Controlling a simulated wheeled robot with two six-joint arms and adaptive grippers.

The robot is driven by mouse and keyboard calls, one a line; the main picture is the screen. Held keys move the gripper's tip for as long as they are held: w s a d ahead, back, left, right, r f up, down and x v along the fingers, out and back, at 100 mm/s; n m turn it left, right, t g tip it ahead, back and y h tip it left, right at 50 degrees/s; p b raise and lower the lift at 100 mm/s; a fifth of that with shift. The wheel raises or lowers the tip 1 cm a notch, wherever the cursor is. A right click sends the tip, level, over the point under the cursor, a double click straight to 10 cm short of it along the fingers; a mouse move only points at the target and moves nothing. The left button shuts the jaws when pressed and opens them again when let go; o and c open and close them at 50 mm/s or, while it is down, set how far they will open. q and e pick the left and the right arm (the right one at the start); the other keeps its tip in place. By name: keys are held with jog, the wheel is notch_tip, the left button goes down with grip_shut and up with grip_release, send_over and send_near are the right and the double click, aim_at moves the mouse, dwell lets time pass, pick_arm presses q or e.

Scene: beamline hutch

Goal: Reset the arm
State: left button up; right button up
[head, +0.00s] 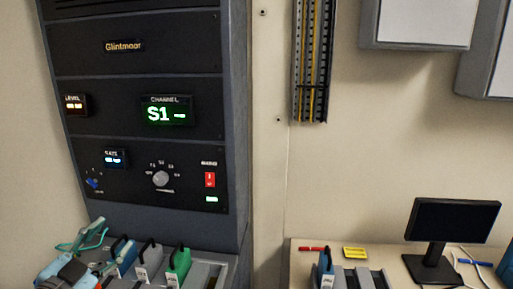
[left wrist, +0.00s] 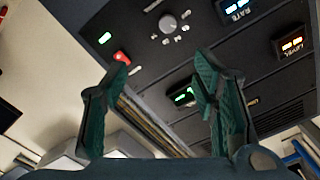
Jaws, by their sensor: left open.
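My left gripper (head: 94,250) is at the lower left of the head view, in front of the rack's base and beside the several handled modules. Its teal-padded fingers are apart with nothing between them. In the left wrist view the open fingers (left wrist: 162,82) frame part of the rack front, which appears tilted. The dark rack (head: 140,125) carries a green "S1" channel display (head: 167,111), a grey round knob (head: 161,179), a blue knob (head: 92,183) and a red switch (head: 210,179). My right gripper is in neither view.
A blue-handled module (head: 122,254), a grey one (head: 149,259) and a green one (head: 178,265) stand close to the left gripper. A bench at right holds a monitor (head: 455,221), a yellow item (head: 355,252) and a red item (head: 313,249). Wall boxes hang upper right.

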pick_arm(q)
jog(key=s+d+f+n+g+y, duration=0.1)
jog(key=s+f+n+g+y, duration=0.15)
jog(key=s+f, duration=0.55)
jog(key=s+d+f+n+g+y, duration=0.1)
jog(key=s+f+n+g, duration=0.2)
jog(key=f, duration=0.9)
jog(key=s+d+f+n+g, duration=0.1)
jog(key=s+d+f+g, duration=0.3)
jog(key=s, duration=0.5)
jog(key=s+d+f+n+g, duration=0.1)
jog(key=s+f+g, duration=0.3)
jog(key=s+f, duration=0.45)
jog(key=s+a+f+g, duration=0.1)
jog(key=s+f, duration=0.1)
jog(key=f, duration=0.8)
jog(key=s+a+f+g, duration=0.1)
jog(key=s+f, duration=0.1)
jog(key=f, duration=0.7)
jog(key=s+f+g, duration=0.1)
jog(key=s+f, duration=1.1)
jog(key=s, duration=0.1)
jog(key=shift+s+a+n, duration=0.2)
jog(key=shift+n, duration=0.15)
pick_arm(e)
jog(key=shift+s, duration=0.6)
